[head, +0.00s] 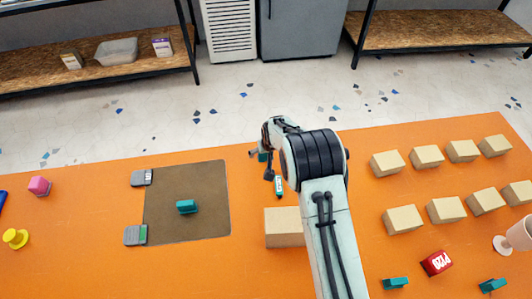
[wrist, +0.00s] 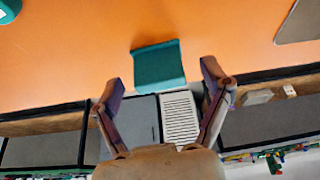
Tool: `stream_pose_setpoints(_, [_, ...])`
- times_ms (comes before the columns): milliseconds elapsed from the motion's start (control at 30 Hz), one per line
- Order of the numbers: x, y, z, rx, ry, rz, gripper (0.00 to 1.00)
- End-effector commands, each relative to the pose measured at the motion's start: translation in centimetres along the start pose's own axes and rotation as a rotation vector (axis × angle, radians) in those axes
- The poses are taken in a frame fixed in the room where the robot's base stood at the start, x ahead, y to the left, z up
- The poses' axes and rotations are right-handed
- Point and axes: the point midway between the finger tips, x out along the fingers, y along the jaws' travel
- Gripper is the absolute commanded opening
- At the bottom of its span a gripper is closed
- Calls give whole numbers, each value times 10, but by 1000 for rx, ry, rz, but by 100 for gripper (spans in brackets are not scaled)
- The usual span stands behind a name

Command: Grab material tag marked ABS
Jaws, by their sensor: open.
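A teal wedge-shaped block (wrist: 158,66) lies on the orange table, between and just beyond the fingertips of my open gripper (wrist: 161,84) in the wrist view. No lettering shows on the face I see. In the head view my gripper (head: 261,164) is low over the table's far part, with a bit of teal (head: 262,156) beside its fingers, partly hidden. A teal and white piece (head: 279,187) lies close by on the near side. I cannot read ABS on any piece. Other teal blocks sit on the brown mat (head: 160,220) and at the front right.
A tan block (head: 283,228) stands near my arm. Several tan blocks (head: 404,220) stand in rows at the right. A red marked block (head: 437,263) and a pale cup (head: 516,237) are front right. Pink (head: 39,186) and yellow (head: 15,238) pieces are at left.

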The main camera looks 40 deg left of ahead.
Motion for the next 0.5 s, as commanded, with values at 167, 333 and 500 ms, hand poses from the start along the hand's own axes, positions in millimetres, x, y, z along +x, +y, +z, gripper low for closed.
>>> stream_pose_setpoints(167, [8, 0, 0, 0, 1, 0, 78])
stream_pose_setpoints(333, [8, 0, 0, 1, 1, 0, 78])
stream_pose_setpoints(500, [8, 0, 0, 1, 0, 0, 33])
